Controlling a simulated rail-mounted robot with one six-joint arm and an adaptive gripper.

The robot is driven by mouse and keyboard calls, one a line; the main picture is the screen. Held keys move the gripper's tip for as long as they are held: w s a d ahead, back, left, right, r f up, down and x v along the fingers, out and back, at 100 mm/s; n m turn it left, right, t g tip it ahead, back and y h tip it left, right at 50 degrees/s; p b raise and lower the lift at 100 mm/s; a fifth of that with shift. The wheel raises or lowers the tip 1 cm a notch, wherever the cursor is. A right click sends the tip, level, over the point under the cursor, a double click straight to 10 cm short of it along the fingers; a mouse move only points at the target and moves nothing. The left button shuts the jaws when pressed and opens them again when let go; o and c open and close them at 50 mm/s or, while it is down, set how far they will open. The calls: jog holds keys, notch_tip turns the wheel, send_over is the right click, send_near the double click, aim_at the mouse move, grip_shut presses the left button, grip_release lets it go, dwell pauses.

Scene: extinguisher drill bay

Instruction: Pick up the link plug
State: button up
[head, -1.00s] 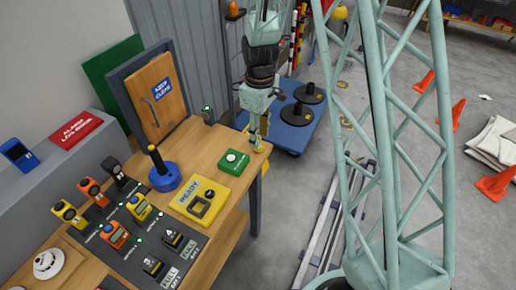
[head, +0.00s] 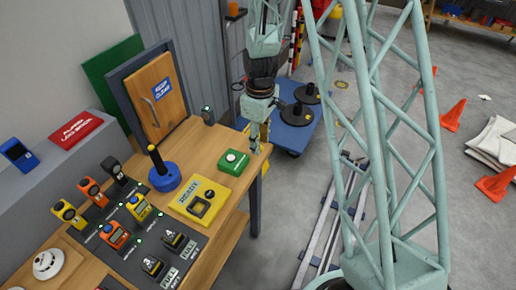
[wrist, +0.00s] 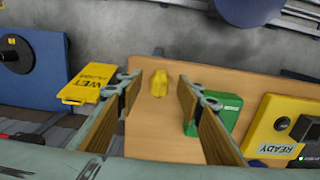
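A small yellow block (wrist: 159,83), which I take for the link plug, lies on the wooden bench top (wrist: 150,132) near its edge in the wrist view. My gripper (wrist: 160,92) is open, with one finger on each side of the block in that view and a gap to both. Whether the fingertips are level with the block or above it I cannot tell. In the head view my gripper (head: 260,143) points down at the bench's right end, and I cannot make out the block clearly there.
A green box (head: 234,162) stands close beside my gripper; in the wrist view it (wrist: 228,112) is partly behind the right finger. A yellow READY box (head: 200,200) and a blue round base with a black post (head: 164,176) are nearby. A blue cart (head: 293,135) stands beyond the bench.

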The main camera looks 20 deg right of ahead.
jog(key=shift+f, duration=0.9)
jog(key=shift+c, duration=0.7)
jog(key=c, duration=0.8)
